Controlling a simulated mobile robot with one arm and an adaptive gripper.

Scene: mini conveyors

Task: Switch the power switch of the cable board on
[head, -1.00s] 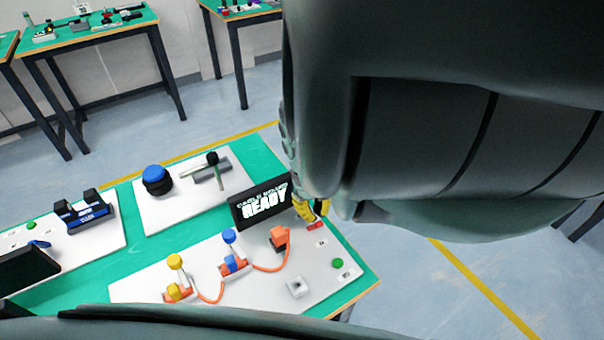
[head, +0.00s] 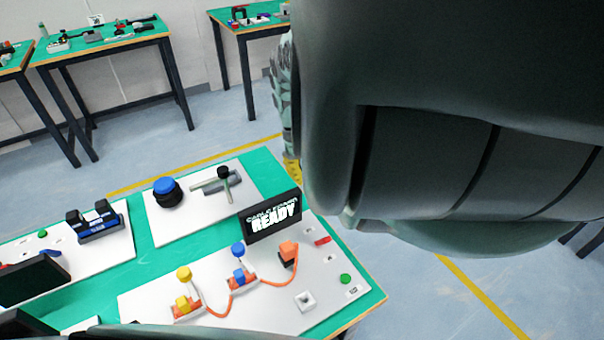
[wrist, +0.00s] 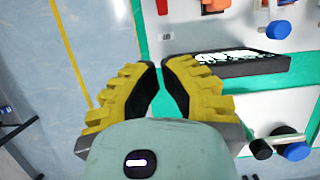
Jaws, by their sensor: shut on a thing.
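The cable board (head: 250,318) is a white panel with a black screen (head: 272,216) that reads READY. A small red switch (head: 322,240) sits on the board right of the screen; I cannot tell its position. A red piece that looks like this switch (wrist: 162,7) shows at the top edge of the wrist view. My gripper (wrist: 160,72) has yellow ribbed fingers with the tips close together, and I see nothing between them. In the head view its yellow fingers (head: 291,170) are mostly hidden behind my arm, beyond the screen and apart from the switch.
Yellow, blue and orange plugs with orange cables stand on the cable board, along with a green button (head: 345,279). A panel with a blue button (head: 166,191) and a lever (head: 222,180) lies behind. Other tables (head: 100,45) stand at the back. The floor beside is clear.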

